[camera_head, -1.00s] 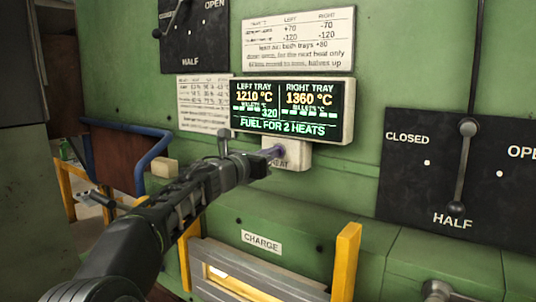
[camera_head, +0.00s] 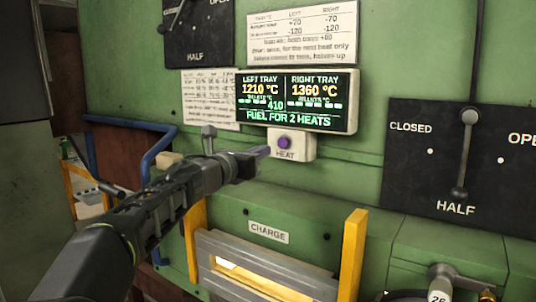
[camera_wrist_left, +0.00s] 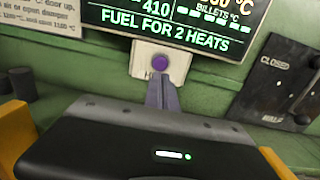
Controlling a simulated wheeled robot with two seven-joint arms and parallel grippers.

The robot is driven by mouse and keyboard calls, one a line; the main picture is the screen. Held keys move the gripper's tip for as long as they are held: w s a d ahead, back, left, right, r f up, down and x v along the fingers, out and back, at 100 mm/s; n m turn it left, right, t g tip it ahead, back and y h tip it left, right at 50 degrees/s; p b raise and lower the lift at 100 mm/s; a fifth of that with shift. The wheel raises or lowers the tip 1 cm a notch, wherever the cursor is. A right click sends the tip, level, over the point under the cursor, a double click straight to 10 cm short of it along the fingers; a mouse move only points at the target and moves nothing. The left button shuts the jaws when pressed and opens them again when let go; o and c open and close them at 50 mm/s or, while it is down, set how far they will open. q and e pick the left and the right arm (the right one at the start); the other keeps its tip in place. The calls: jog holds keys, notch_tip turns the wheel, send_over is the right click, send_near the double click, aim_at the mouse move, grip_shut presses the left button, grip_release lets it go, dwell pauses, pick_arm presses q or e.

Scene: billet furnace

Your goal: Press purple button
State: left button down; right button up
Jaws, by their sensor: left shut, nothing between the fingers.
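The purple button (camera_head: 284,143) sits on a small cream box labelled HEAT (camera_head: 291,148), just below the display on the green wall. It also shows in the left wrist view (camera_wrist_left: 158,62), above my fingertips. My left gripper (camera_head: 262,152) is shut and empty, its tip a little to the left of and below the button. There is a visible gap between tip and button in the head view. In the left wrist view the closed fingers (camera_wrist_left: 162,93) point up towards the box and hide part of its label. My right gripper is not in view.
The display (camera_head: 297,101) reads 1210 °C left, 1360 °C right and FUEL FOR 2 HEATS. A black lever panel (camera_head: 420,180) is at the right, its lever at HALF. A CHARGE opening with yellow posts (camera_head: 352,255) lies below. A blue rail (camera_head: 150,155) is at the left.

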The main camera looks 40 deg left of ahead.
pick_arm(q)
jog(key=s+b, duration=0.1)
jog(key=s, duration=0.5)
jog(key=shift+s, duration=0.15)
dwell(0.8)
